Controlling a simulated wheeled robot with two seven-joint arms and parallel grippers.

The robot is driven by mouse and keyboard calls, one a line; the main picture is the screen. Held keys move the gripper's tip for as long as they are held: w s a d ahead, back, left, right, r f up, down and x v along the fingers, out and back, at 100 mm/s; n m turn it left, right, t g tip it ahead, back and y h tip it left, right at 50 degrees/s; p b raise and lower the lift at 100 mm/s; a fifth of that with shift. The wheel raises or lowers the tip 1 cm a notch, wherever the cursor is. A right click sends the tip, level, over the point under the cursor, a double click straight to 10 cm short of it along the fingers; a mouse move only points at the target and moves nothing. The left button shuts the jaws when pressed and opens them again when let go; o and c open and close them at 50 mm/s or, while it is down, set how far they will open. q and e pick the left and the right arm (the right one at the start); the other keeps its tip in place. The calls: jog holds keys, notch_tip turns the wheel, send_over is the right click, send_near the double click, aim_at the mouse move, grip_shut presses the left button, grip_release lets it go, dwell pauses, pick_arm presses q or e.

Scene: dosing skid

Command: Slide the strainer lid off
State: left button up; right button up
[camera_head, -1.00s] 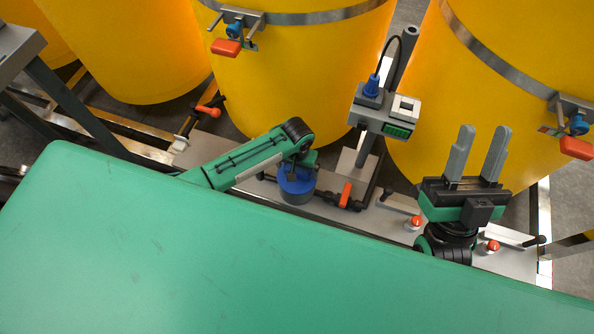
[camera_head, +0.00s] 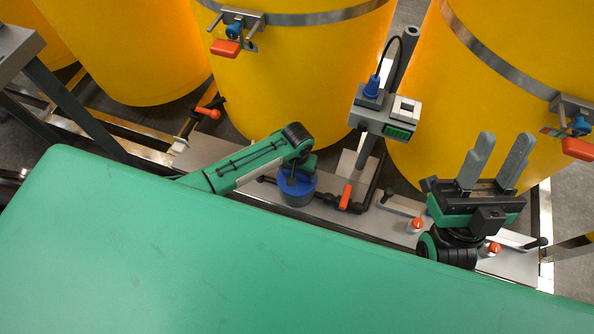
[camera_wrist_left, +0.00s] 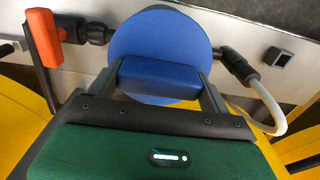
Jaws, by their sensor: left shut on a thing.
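The blue strainer lid (camera_head: 298,188) sits over the dark grey strainer body (camera_head: 297,201) on the skid's pipe line. In the left wrist view the lid (camera_wrist_left: 160,30) is a round blue disc with a raised block handle (camera_wrist_left: 160,77). My left gripper (camera_head: 295,172) is above the lid, and its fingers are shut on that handle, one at each side. Whether there is a gap between lid and body cannot be told. My right gripper (camera_head: 503,148) is open and empty, fingers pointing up, at the right of the skid.
An orange-handled valve (camera_head: 345,197) is close beside the strainer on the right. A grey controller box (camera_head: 383,117) stands on a post behind it. Large yellow tanks (camera_head: 290,80) fill the back. A pale hose (camera_wrist_left: 270,105) runs beside the lid.

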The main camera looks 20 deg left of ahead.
pick_arm(q)
jog(key=shift+r+p, duration=2.15)
jog(key=shift+p, duration=0.6)
